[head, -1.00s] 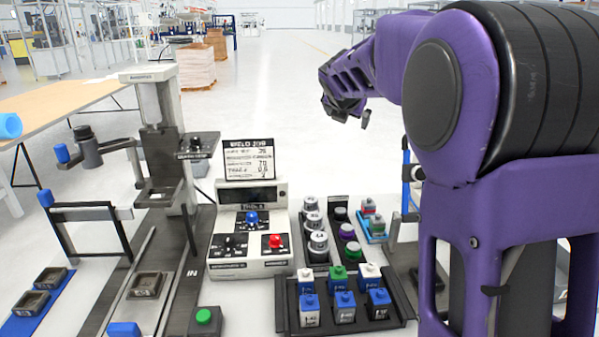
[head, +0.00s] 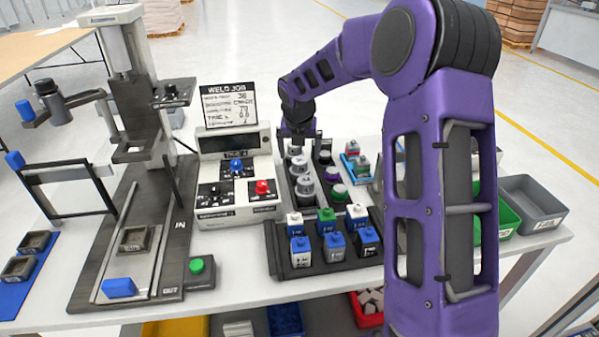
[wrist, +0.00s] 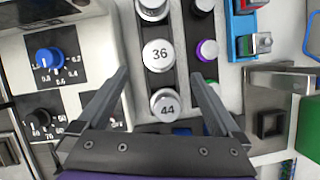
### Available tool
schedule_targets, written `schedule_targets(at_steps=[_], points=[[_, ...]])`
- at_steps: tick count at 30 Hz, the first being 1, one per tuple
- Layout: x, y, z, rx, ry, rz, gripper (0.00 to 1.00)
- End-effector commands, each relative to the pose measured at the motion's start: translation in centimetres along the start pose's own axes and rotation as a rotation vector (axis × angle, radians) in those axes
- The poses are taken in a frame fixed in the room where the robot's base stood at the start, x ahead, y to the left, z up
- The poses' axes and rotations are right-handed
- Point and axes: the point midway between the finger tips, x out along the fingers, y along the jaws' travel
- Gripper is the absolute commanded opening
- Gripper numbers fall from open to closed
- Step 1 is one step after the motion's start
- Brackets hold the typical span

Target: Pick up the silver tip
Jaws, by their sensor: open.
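Several silver round pieces with numbered white tops stand in a row in a black rack. In the wrist view, the silver piece marked 36 (wrist: 159,54) is just beyond and between my fingertips. The silver piece marked 44 (wrist: 165,104) lies between the fingers, nearer the palm. Another silver piece (wrist: 152,8) is cut off at the top edge. My gripper (wrist: 160,73) is open and empty, above the row. In the head view my gripper (head: 297,132) points down at the far end of the rack, and silver pieces (head: 305,189) show in front of it.
Beside the silver row is a column with black, purple (head: 333,174) and green (head: 339,192) caps. A blue tray (head: 352,160) is to its right. The weld control box (head: 237,205) stands left. A tray of blocks (head: 272,262) is in front.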

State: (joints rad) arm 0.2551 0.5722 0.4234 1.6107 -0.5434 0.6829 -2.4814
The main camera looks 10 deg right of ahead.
Motion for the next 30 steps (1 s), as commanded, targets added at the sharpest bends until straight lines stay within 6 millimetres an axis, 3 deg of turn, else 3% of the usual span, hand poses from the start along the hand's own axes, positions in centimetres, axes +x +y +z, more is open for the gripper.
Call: schedule_targets(at_steps=[3,11,19,29,30], points=[[2.1,0.1,-0.1,0.0,0.002,0.0,1.0],[3.9,0.0,0.2,0.0,-0.001,-0.001,1.0],[7.7,0.1,0.8,0.001,-0.001,0.0,1.0],[8.4,0.1,0.9,0.001,-0.002,0.0,1.0],[8.3,0.1,0.9,0.001,-0.002,0.0,0.93]])
